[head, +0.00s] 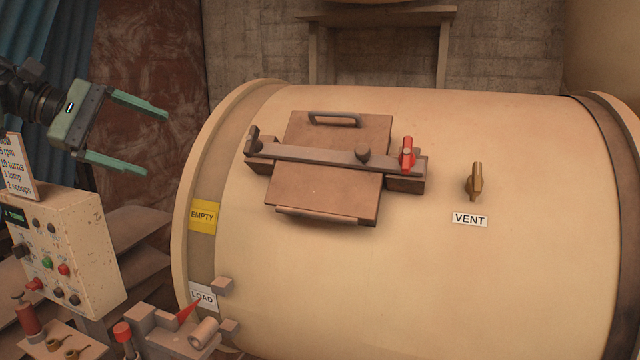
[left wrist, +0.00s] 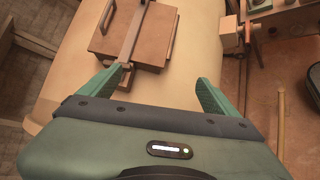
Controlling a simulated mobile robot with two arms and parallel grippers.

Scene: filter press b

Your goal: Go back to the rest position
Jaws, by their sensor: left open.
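My left gripper (head: 152,138) is open and empty at the upper left of the head view, left of the large cream drum (head: 430,270) and apart from it. In the left wrist view its two green fingers (left wrist: 155,85) are spread, with nothing between them but the drum's surface behind. The drum's square brown hatch (head: 320,198) lies shut under a crossbar (head: 330,155). A red-handled latch (head: 407,153) stands upright at the bar's right end. The hatch also shows in the left wrist view (left wrist: 160,38). My right gripper is not in either view.
A control box (head: 75,245) with buttons stands at the left, with a card (head: 18,165) above it. A brass vent valve (head: 474,182) sits right of the hatch. Yellow EMPTY (head: 203,216) and white LOAD (head: 201,297) labels mark the drum's left side. A red pointer (head: 187,311) is near LOAD.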

